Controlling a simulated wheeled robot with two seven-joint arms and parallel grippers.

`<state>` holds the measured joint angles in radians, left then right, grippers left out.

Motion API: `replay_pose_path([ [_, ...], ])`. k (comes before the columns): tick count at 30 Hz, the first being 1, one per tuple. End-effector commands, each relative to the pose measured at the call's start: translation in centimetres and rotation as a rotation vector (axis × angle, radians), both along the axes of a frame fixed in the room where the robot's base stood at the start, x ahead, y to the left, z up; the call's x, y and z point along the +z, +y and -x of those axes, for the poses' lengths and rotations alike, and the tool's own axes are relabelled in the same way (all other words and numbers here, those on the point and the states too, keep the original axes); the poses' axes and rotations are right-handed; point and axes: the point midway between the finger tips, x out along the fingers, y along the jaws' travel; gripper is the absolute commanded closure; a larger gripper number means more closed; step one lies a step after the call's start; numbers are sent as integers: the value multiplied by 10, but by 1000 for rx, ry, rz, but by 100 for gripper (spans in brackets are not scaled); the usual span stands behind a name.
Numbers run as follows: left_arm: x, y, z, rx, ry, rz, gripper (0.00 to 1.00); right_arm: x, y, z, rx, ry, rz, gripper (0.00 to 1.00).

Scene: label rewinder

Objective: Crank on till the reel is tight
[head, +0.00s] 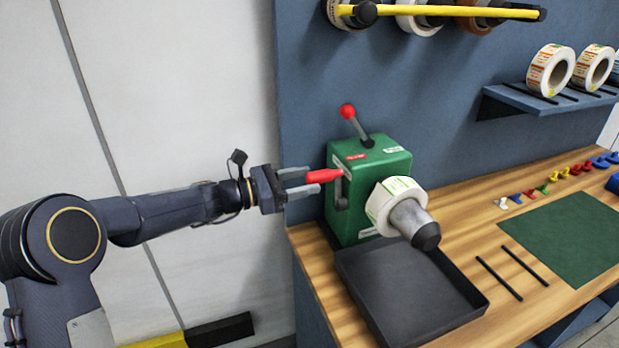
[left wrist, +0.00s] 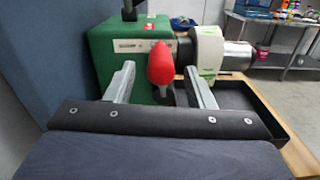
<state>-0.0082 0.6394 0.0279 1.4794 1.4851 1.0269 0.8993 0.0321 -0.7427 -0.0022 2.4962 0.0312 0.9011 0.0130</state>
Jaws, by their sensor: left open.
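The green rewinder box (head: 372,160) stands on the wooden bench. On its left side is a crank with a red handle (head: 323,176), which points left toward my left gripper. A label reel (head: 381,208) sits on the grey spindle (head: 410,218) at the box's front; how tight it is wound I cannot tell. My left gripper (head: 300,181) is open. In the left wrist view the red handle (left wrist: 160,64) shows between the two fingers (left wrist: 163,85), with gaps on both sides. A lever with a red ball (head: 348,111) rises from the box top. My right gripper is out of view.
A black tray (head: 353,268) lies below the reel. Two black rods (head: 498,278) and a green mat (head: 568,238) lie to the right. Small coloured pieces (head: 545,188) line the bench's back. More rolls (head: 551,70) stand on a wall shelf.

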Motion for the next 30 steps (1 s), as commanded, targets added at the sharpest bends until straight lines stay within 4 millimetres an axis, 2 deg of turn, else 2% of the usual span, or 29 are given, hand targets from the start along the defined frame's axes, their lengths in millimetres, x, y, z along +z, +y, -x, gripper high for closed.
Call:
replay_pose_path([
  [6, 0, -17, -7, 0, 0, 0, 51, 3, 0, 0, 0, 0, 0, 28],
  [14, 0, -17, -7, 0, 0, 0, 51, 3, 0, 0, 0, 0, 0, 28],
  [25, 0, -17, -7, 0, 0, 0, 100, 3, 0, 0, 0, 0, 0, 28],
  [30, 0, -17, -7, -1, 1, 0, 100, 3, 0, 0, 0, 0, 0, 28],
])
